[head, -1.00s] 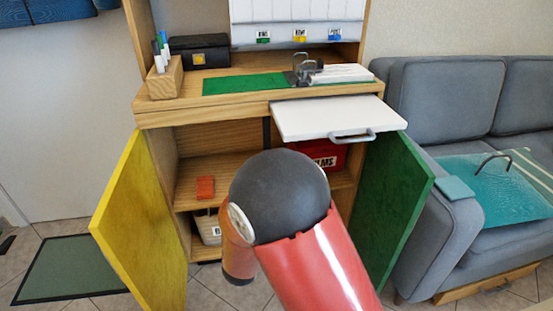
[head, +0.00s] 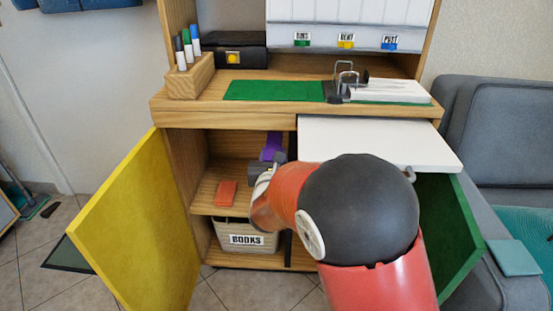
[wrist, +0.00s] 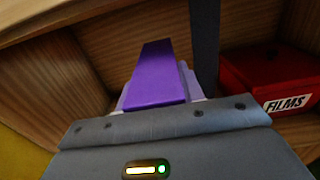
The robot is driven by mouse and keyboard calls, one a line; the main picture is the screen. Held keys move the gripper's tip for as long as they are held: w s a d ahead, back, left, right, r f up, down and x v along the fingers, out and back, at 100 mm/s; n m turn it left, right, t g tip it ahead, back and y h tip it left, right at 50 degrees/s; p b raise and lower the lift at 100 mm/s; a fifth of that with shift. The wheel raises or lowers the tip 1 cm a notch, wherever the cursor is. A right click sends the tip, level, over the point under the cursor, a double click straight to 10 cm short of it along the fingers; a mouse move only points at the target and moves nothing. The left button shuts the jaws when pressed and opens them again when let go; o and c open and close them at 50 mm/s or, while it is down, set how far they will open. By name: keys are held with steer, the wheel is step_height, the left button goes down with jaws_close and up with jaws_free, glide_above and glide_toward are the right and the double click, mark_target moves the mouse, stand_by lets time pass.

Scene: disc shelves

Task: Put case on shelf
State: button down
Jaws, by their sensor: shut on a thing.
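A purple case (head: 272,147) is held in my gripper (head: 266,168), at the opening of the cupboard's left compartment. In the wrist view the case (wrist: 155,75) points away from the gripper body, into the compartment. The shelf (head: 207,197) inside is a wooden board, with an orange case (head: 227,193) lying on its left part. The held case appears to be above the shelf; the gap to the board cannot be judged. My arm hides much of the right compartment.
Below the shelf stands a bin marked BOOKS (head: 247,240). A yellow door (head: 140,230) stands open left, a green door (head: 455,235) right. A white pull-out board (head: 380,142) juts out above my arm. A dark divider and a red FILMS box (wrist: 270,80) are to the right.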

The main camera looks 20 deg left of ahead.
mark_target(275, 139)
steer(key=x, duration=0.7)
steer(key=shift+w+p, duration=0.4)
steer(key=shift+f, duration=3.6)
steer(key=c, duration=0.9)
jaws_free()
steer(key=b+v, duration=0.1)
steer(key=v, duration=1.1)
steer(key=shift+s+r, duration=0.1)
